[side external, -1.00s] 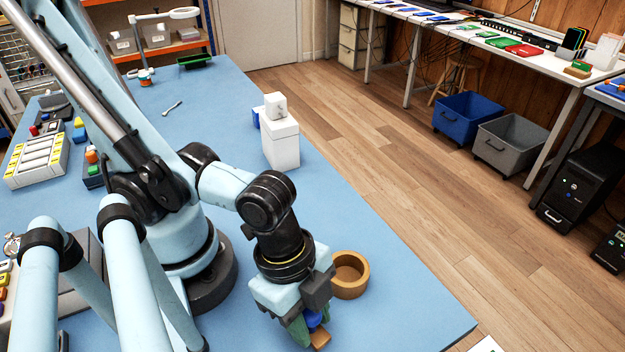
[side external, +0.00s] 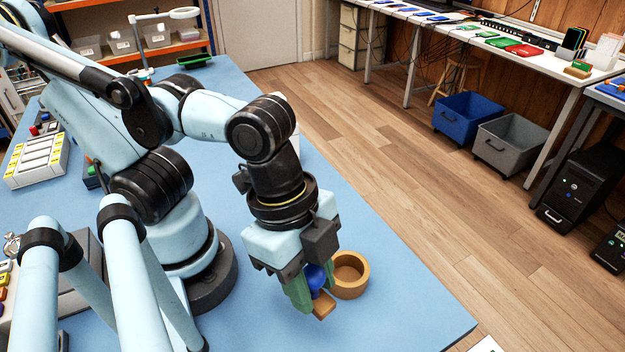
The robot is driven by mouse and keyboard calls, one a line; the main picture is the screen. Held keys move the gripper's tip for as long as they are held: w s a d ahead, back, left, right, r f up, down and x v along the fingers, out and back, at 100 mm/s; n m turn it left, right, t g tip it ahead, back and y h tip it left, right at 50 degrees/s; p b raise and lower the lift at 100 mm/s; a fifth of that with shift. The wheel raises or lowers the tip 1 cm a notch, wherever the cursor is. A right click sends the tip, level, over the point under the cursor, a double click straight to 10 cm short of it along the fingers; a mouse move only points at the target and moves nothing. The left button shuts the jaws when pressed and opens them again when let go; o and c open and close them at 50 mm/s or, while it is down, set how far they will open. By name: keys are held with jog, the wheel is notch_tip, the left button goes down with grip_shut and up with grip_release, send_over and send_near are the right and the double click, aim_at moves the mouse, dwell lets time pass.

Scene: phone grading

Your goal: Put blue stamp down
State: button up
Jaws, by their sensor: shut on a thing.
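The blue stamp (side external: 316,277) has a blue handle and a wooden base that shows below the fingers. My gripper (side external: 309,290) has green fingers and is shut on the stamp's blue handle. It holds the stamp near the front of the blue table, just left of a round wooden bowl (side external: 350,274). I cannot tell whether the stamp's base touches the table. Part of the handle is hidden by the fingers.
The blue table (side external: 400,311) is clear to the right of the bowl, up to its edge. A white box (side external: 293,138) stands behind my arm, mostly hidden. A white tray with yellow labels (side external: 38,160) lies at the left.

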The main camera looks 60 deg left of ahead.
jog(key=w+a+f+n+t+y, duration=0.1)
jog(key=w+a+n, duration=0.3)
jog(key=a, duration=0.6)
jog(key=w+a+n, duration=0.3)
jog(key=w+a, duration=0.1)
jog(key=a, duration=0.7)
jog(key=s+a+f+n+y, duration=0.1)
jog(key=s+a+f+n, duration=0.15)
jog(key=a, duration=0.55)
jog(key=shift+n+t, duration=0.3)
jog(key=shift+n, duration=0.15)
jog(key=shift+s+a+f, duration=0.1)
jog(key=shift+f, duration=1.45)
jog(key=shift+s+f, duration=0.1)
jog(key=shift+f, duration=1.45)
jog(key=shift+f, duration=0.15)
jog(key=o, duration=1)
